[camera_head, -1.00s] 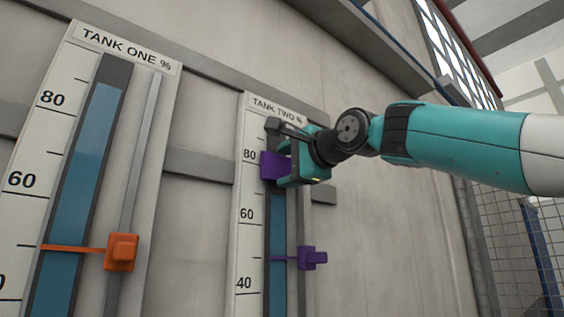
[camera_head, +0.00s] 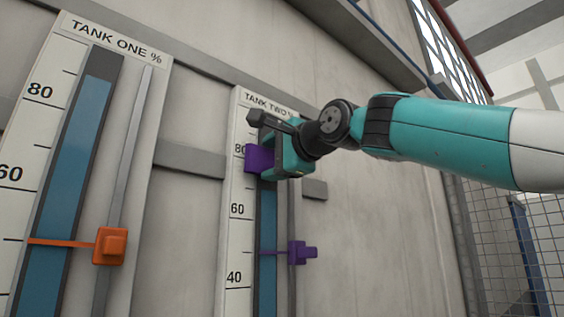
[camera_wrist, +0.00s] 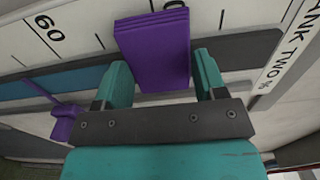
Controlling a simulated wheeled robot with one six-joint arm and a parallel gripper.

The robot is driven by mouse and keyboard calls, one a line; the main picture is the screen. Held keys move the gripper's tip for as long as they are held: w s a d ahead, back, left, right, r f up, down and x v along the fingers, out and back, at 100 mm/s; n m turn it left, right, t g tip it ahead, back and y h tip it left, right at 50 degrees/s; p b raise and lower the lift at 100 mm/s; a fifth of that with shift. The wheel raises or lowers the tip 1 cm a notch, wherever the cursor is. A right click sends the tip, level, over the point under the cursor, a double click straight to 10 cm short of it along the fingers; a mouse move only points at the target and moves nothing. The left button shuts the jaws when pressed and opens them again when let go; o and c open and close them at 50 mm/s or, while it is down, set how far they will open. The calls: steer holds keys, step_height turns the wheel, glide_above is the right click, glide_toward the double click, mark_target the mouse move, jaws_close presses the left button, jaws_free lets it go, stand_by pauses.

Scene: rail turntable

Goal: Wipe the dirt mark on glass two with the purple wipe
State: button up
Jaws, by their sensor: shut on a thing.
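The purple wipe (camera_head: 259,158) is a thick block held in my gripper (camera_head: 274,158). In the wrist view the wipe (camera_wrist: 153,50) lies between the two teal fingers of my gripper (camera_wrist: 163,80). The wipe is over the tank two gauge at about the 80 mark, across the top part of the glass. Glass two (camera_head: 267,215) is the blue column below it, also in the wrist view (camera_wrist: 72,80). I cannot tell whether the wipe touches the glass. No dirt mark shows; the wipe and gripper hide part of the glass.
A purple slider (camera_head: 301,252) sticks out right of glass two, below my gripper. The tank one gauge (camera_head: 75,150) with an orange slider (camera_head: 109,246) stands to the left. A mesh fence (camera_head: 500,250) is at the right.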

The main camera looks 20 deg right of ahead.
steer(key=shift+a+f, duration=0.15)
steer(key=shift+a, duration=0.05)
steer(key=shift+s+d+f+b, duration=0.1)
steer(key=shift+s+b, duration=0.3)
steer(key=shift+s, duration=0.1)
steer(key=shift+b+v, duration=0.55)
steer(key=shift+v, duration=1.85)
steer(key=v, duration=0.3)
steer(key=shift+w, duration=0.1)
